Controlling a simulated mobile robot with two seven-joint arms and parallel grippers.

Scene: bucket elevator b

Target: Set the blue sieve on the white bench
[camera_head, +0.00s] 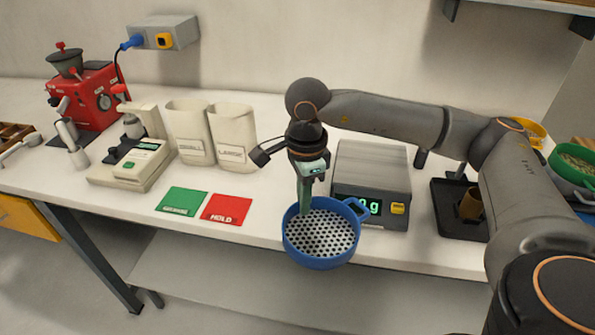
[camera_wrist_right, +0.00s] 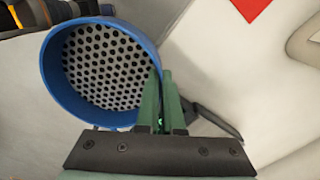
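The blue sieve (camera_head: 320,262) has a round blue wall and a perforated metal bottom. In the head view it is at the front edge of the white bench (camera_head: 270,200), overlapping the edge; I cannot tell whether it touches the bench. My right gripper (camera_head: 305,208) points down, its green fingers closed together at the sieve's rim. In the right wrist view the fingers (camera_wrist_right: 166,85) pinch the wall of the sieve (camera_wrist_right: 105,65), which looks empty. My left gripper is not in view.
A grey scale (camera_head: 372,165) stands close behind and right of the sieve. Green (camera_head: 183,200) and red (camera_head: 227,209) cards lie to the left, with two paper bags (camera_head: 232,135) behind. A black tray (camera_head: 455,222) is right of the scale. A red grinder (camera_head: 92,95) stands far left.

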